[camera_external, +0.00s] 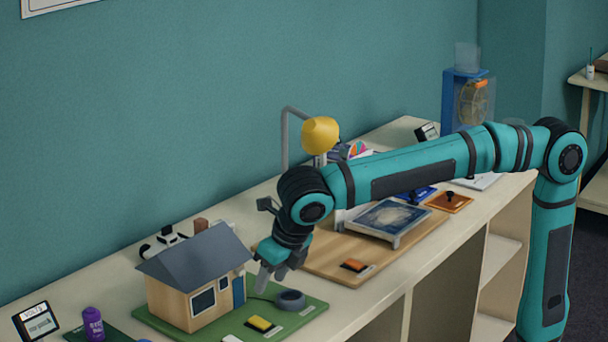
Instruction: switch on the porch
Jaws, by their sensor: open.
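A model house (195,280) with a grey roof and a blue door stands on a green board (170,327) at the front left of the counter. A yellow block (260,323), which looks like a switch, lies on the board in front of the house. A dark grey round piece (291,300) sits to its right with a small pale label beside it. My gripper (266,283) is open and points down beside the house's door, just left of the round piece. I cannot tell whether its fingertips touch anything. No porch light can be made out.
A wooden board (325,254) to the right bears an orange switch (354,265) and a blue picture panel (388,219). A yellow lamp (320,135) stands behind my arm. A purple bottle (93,324) and a small sign (36,323) are at the left.

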